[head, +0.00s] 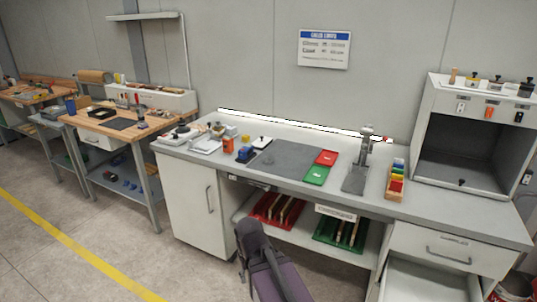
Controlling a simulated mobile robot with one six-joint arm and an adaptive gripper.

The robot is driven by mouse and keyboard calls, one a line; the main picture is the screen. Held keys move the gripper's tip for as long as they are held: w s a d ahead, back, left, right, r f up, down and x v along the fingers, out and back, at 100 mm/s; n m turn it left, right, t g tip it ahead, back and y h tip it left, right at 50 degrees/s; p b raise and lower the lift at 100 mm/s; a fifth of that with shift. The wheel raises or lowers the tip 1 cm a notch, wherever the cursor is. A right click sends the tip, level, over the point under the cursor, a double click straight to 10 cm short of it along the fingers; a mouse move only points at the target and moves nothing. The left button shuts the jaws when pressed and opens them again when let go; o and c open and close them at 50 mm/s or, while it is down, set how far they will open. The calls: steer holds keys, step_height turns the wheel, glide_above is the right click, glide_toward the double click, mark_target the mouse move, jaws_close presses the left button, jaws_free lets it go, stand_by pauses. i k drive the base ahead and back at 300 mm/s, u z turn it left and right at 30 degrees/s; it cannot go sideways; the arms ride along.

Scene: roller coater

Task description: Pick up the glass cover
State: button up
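I cannot make out a glass cover for certain in the head view. On the left of the grey workbench (330,203) stand a pale instrument (178,136) and a light, shiny tray-like item (206,146). Whether either is or bears the glass cover is too small to tell. No gripper fingers show.
A dark grey mat (285,160), red tray (326,158) and green tray (316,175) lie mid-bench. A metal stand (361,168) and a rack of coloured blocks (395,181) are further right. An open-fronted cabinet (431,110) stands at right.

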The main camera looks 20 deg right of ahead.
mark_target(267, 160)
steer(key=z, duration=0.65)
steer(key=i, duration=1.3)
steer(key=z, duration=0.25)
